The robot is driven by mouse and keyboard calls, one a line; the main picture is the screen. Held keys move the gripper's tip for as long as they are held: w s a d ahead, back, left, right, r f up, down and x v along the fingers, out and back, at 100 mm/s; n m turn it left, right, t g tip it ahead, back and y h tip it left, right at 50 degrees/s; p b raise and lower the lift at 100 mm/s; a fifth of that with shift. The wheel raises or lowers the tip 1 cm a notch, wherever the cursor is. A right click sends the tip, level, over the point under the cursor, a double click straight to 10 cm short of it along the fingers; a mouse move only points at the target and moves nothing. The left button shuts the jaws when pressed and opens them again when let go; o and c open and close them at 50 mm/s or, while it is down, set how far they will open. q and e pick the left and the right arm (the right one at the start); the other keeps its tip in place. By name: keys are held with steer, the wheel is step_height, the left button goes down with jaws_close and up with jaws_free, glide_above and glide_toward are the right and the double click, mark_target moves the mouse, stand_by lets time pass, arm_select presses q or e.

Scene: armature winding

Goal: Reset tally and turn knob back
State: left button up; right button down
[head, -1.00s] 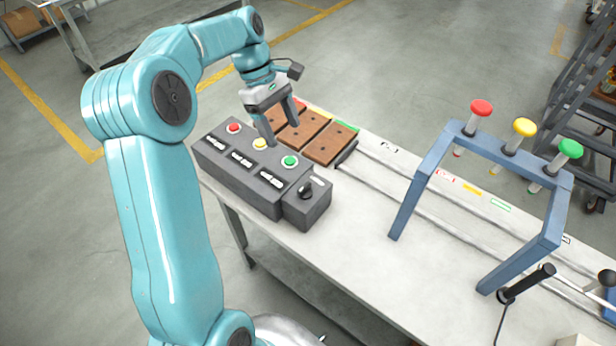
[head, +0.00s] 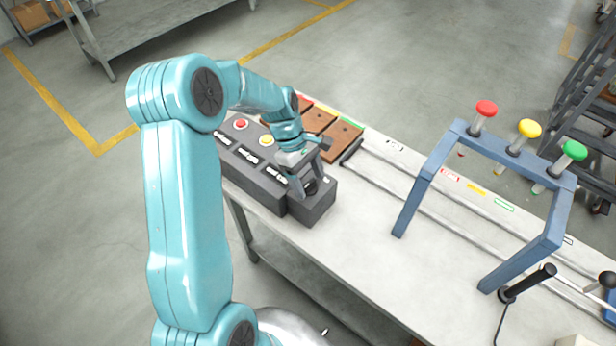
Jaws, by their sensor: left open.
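A dark grey control box (head: 251,181) stands at the left end of the workbench. It carries a red button (head: 240,124), a yellow button (head: 266,140) and several small counter displays. The green button is hidden behind my gripper. A smaller box (head: 318,206) joins its right end and bears a black knob (head: 311,188). My left gripper (head: 307,190) is open and points down at the knob, its fingers close around it. Contact cannot be made out. The knob is partly covered by the fingers. My right gripper is not in view.
Brown wooden blocks (head: 343,141) lie behind the box. A blue frame (head: 424,183) with red, yellow and green knobs on top stands to the right.

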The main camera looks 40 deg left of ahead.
arm_select(q)
steer(key=shift+s, duration=0.1)
steer(key=shift+a, duration=0.1)
steer(key=c, duration=1.1)
steer(key=shift+o, duration=0.2)
